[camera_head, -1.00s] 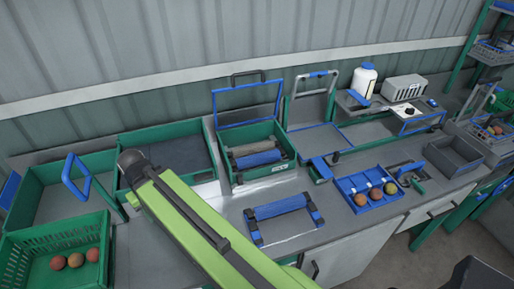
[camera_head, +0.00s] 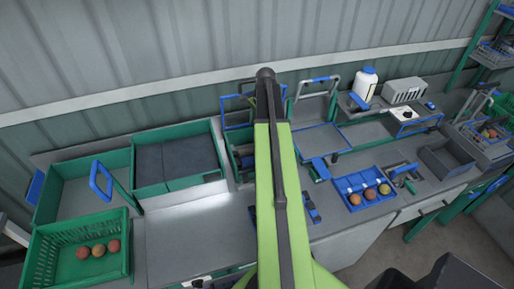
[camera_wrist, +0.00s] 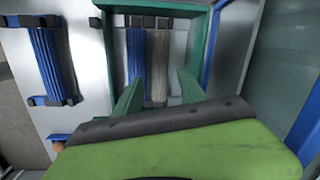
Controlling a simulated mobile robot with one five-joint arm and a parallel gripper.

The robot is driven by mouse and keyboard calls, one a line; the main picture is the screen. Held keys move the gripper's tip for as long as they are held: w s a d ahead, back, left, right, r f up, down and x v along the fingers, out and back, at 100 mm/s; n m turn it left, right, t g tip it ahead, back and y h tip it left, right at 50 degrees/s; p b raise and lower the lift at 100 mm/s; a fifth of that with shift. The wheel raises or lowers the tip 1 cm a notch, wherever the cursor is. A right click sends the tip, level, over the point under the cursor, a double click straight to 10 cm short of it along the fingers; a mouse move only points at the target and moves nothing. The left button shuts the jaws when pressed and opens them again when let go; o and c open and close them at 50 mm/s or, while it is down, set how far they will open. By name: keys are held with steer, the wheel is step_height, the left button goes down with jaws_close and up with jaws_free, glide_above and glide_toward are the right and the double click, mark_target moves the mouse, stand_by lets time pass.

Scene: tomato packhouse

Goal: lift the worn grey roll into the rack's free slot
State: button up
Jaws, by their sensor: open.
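The worn grey roll (camera_wrist: 160,66) lies in a green-walled box (camera_wrist: 194,50), beside a blue roll (camera_wrist: 136,55). My gripper (camera_wrist: 159,78) is open and empty in the wrist view. Its two green fingers appear on either side of the rolls; how far above them I cannot tell. On the bench to the left, a rack with dark end blocks (camera_wrist: 20,20) holds a blue roll (camera_wrist: 52,60). My arm hides most of this rack and of the box (camera_head: 240,178) in the head view, and the gripper does not show there.
A blue tray (camera_head: 345,182) with several fruits lies to the right. Green trays (camera_head: 135,165) and a green crate (camera_head: 50,275) with tomatoes (camera_head: 98,250) stand to the left. A white bottle (camera_head: 365,84) stands at the back. The bench (camera_head: 185,225) left of my arm is mostly clear.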

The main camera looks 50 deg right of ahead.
steer(key=s+d+m, duration=0.2)
steer(key=d, duration=0.2)
steer(key=f+b, duration=0.4)
steer(key=w+f+b, duration=0.1)
steer(key=f+b, duration=0.2)
steer(key=b, duration=0.1)
steer(key=w+a+f+b, duration=0.1)
steer(key=f+b, duration=0.3)
steer(key=shift+f, duration=0.35)
steer(key=f+b, duration=0.1)
steer(key=w+f+b, duration=0.1)
steer(key=f+b, duration=0.3)
steer(key=shift+w+a+f, duration=0.15)
steer(key=shift+a+f, duration=0.05)
steer(key=shift+a, duration=0.1)
steer(key=shift+r, duration=0.2)
jaws_close()
